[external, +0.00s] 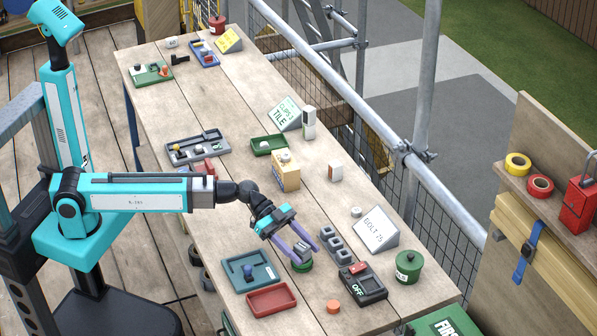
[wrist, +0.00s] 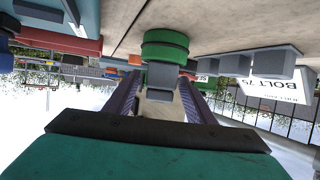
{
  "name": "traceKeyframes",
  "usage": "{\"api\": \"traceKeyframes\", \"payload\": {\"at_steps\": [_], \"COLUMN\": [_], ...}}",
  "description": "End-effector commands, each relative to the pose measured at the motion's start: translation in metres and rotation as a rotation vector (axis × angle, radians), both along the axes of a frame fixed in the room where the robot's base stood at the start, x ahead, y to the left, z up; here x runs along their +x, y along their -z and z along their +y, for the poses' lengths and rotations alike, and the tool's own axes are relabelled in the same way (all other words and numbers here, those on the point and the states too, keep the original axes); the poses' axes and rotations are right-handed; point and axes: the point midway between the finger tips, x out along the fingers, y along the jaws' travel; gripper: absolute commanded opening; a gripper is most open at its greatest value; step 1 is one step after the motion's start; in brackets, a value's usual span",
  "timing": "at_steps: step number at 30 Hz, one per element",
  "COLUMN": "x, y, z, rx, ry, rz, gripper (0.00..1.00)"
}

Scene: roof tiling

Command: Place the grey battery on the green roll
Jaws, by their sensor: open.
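The green roll (external: 303,266) lies on the bench below my gripper; it also shows in the wrist view (wrist: 165,46), which is upside down. The grey battery (wrist: 161,76) stands against the upper face of the roll, between my fingers; it appears to rest on the roll. In the external view the battery (external: 301,250) is small and partly covered by the fingers. My gripper (external: 309,256) has its purple fingers apart, one on each side of the battery. In the wrist view a gap shows beside the battery at each finger.
A blue-grey tray (external: 262,284) and a red tray (external: 271,300) lie left of the roll. A row of grey sockets (external: 334,243), a black switch box (external: 363,284) and a BOLT sign (external: 376,230) stand to the right. An orange disc (external: 333,307) lies in front.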

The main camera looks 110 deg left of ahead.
Motion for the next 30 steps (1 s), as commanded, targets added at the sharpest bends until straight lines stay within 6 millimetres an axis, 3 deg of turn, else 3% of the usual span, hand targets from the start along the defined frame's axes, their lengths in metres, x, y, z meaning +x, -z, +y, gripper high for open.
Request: {"api": "traceKeyframes", "payload": {"at_steps": [5,18,30], "x": [-0.003,-0.056,-0.058], "y": [-0.004,-0.026,-0.027], "z": [0.001,0.022,0.026], "rx": [0.000,0.001,-0.001], "ry": [-0.001,-0.001,0.002], "rz": [0.000,-0.002,-0.005], "gripper": [0.50,0.50,0.50]}}
